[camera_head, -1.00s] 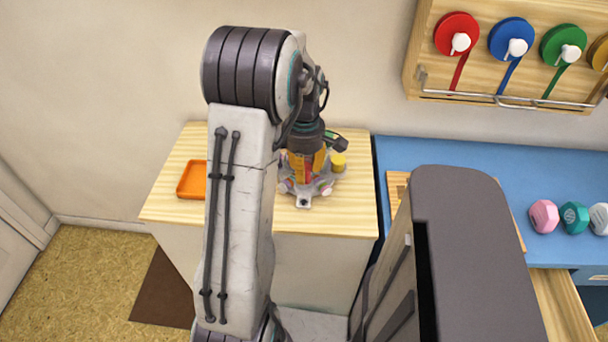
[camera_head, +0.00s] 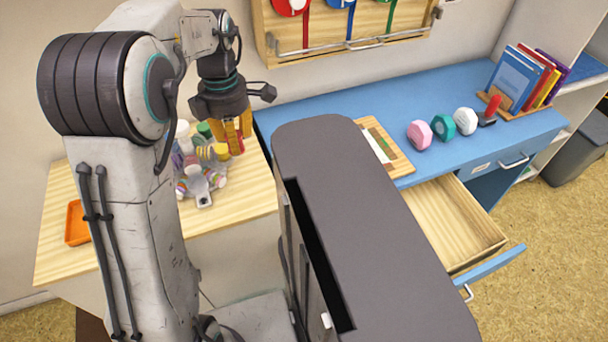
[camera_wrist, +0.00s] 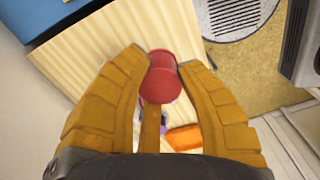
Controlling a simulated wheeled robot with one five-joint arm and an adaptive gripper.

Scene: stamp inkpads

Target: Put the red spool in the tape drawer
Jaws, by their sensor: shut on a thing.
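The red spool (camera_wrist: 161,80) is between the two yellow fingers of my gripper (camera_wrist: 163,62) in the wrist view. The fingers are shut on it. In the head view my gripper (camera_head: 235,138) is above the right part of the wooden-topped cabinet, by the spool holder (camera_head: 203,188). The open drawer (camera_head: 445,222), wooden inside with a blue front, sticks out from the blue desk at the right. It looks empty, and its left part is hidden behind a grey part of my body.
The blue desk (camera_head: 315,105) holds pink, teal and white tape dispensers (camera_head: 443,128), a wooden board (camera_head: 390,150) and a book rack (camera_head: 515,105). An orange tray (camera_head: 76,224) lies on the cabinet top. A tape rack (camera_head: 345,40) hangs on the wall.

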